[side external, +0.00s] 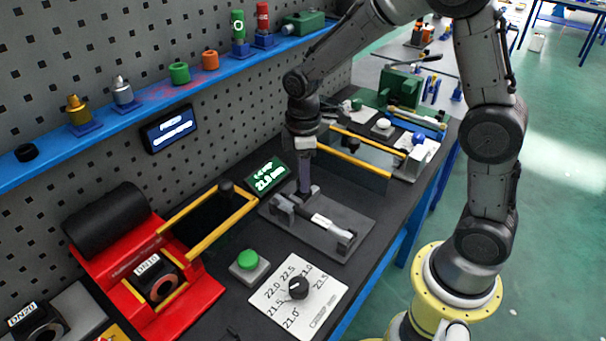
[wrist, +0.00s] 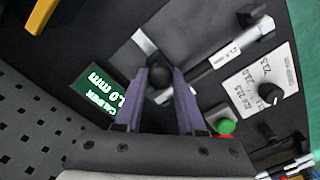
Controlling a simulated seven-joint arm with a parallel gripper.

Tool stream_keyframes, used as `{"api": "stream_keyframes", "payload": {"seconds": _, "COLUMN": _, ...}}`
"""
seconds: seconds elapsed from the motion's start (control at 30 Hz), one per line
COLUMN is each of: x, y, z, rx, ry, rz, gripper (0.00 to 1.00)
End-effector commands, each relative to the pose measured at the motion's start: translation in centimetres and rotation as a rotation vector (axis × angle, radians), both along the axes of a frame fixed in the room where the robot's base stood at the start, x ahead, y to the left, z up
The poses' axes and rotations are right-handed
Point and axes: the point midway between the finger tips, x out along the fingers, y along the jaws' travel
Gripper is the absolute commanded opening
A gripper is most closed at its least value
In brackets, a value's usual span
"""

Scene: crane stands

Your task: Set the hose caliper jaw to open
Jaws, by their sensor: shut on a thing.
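The hose caliper is a dark grey plate (side external: 345,245) on the bench, with a light bar and a white labelled section (side external: 325,222) along it. In the wrist view the caliper bar (wrist: 208,70) runs up to the right. My gripper (side external: 304,190) points down at the caliper's far left end. In the wrist view my gripper (wrist: 161,76) has its two purple fingers on either side of a dark round jaw knob (wrist: 160,72), shut on it. The fingers partly hide the jaw. The caliper display (side external: 268,175) is lit green and reads about 21.0 mm.
A white dial card (side external: 270,300) with a black knob (side external: 298,287) lies in front, beside a green button (side external: 248,259). A red fixture (side external: 190,300) stands at left. Yellow-railed frames (side external: 350,160) stand behind. The pegboard wall and blue shelf (side external: 140,110) border the bench.

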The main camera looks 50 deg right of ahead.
Motion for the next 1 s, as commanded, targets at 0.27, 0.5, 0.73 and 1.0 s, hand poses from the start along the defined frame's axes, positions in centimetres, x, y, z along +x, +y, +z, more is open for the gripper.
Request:
{"api": "stream_keyframes", "payload": {"seconds": 0.27, "x": 0.1, "y": 0.0, "z": 0.1, "rx": 0.0, "ry": -0.006, "rz": 0.0, "gripper": 0.0}}
{"api": "stream_keyframes", "payload": {"seconds": 0.5, "x": 0.2, "y": 0.0, "z": 0.1, "rx": 0.0, "ry": -0.006, "rz": 0.0, "gripper": 0.0}}
{"api": "stream_keyframes", "payload": {"seconds": 0.73, "x": 0.2, "y": -1.6, "z": 0.1, "rx": 0.0, "ry": -0.004, "rz": -0.004, "gripper": 0.0}}
{"api": "stream_keyframes", "payload": {"seconds": 1.0, "x": 0.2, "y": -2.9, "z": 0.1, "rx": -0.002, "ry": -0.004, "rz": 0.002, "gripper": 0.0}}
